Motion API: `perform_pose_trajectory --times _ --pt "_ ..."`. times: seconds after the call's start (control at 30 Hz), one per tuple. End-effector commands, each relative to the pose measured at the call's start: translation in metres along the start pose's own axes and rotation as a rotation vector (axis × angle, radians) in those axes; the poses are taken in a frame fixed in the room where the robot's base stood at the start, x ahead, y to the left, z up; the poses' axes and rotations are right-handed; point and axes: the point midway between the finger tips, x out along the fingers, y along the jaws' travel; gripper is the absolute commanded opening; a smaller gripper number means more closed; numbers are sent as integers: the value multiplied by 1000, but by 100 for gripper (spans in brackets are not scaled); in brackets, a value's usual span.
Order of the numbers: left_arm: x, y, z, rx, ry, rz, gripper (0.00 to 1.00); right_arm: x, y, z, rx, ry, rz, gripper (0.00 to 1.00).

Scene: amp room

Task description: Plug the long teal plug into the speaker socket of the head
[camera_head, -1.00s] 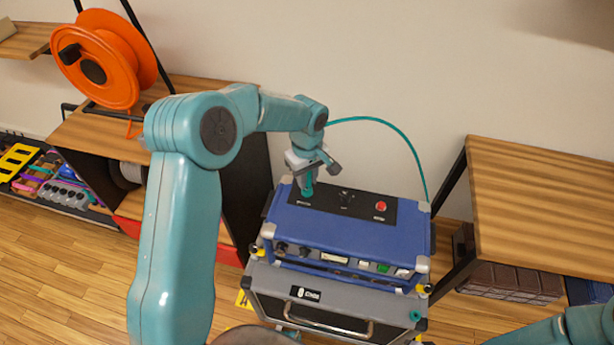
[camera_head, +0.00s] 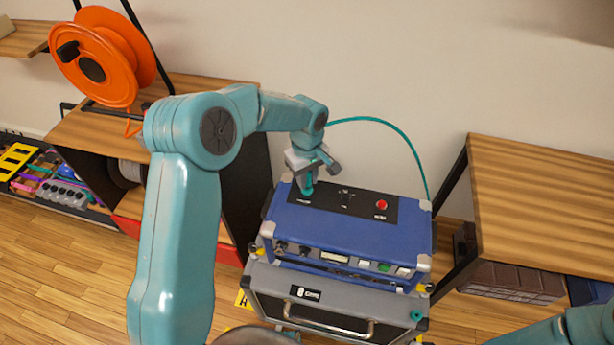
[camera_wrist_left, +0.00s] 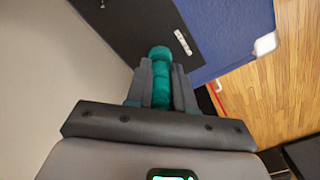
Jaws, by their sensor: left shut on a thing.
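The head is a blue box (camera_head: 330,232) with a black strip on its top, standing on a grey case. The long teal plug (camera_wrist_left: 160,78) is between the fingers of my left gripper (camera_wrist_left: 160,88), which is shut on it. In the head view the plug (camera_head: 308,187) points down at the left end of the black strip, and my left gripper (camera_head: 310,170) is just above. The plug's tip meets or covers the strip there; I cannot tell whether it is in a socket. A teal cable (camera_head: 395,130) arcs from behind the gripper to the right. My right gripper is not in view.
The grey case (camera_head: 330,308) has a front handle. An orange cable reel (camera_head: 105,60) stands on a wooden shelf at the left. A wooden table (camera_head: 545,200) is close on the right. The wall is behind the head.

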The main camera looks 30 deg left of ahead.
Motion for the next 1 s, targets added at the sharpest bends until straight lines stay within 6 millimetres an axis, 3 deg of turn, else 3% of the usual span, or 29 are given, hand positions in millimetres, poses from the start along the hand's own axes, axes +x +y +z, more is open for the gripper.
perform_pose_trajectory --times 0.37,0.4,0.5,0.83,1.0 --pt "3 0 0 0 0 0 0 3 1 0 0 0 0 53" --pt "3 0 0 0 0 0 26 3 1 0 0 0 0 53" --pt "3 0 0 0 0 0 52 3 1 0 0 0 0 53" --pt "0 0 0 0 1 1 52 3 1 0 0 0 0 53" --pt "-27 1 0 -2 3 5 52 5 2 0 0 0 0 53"
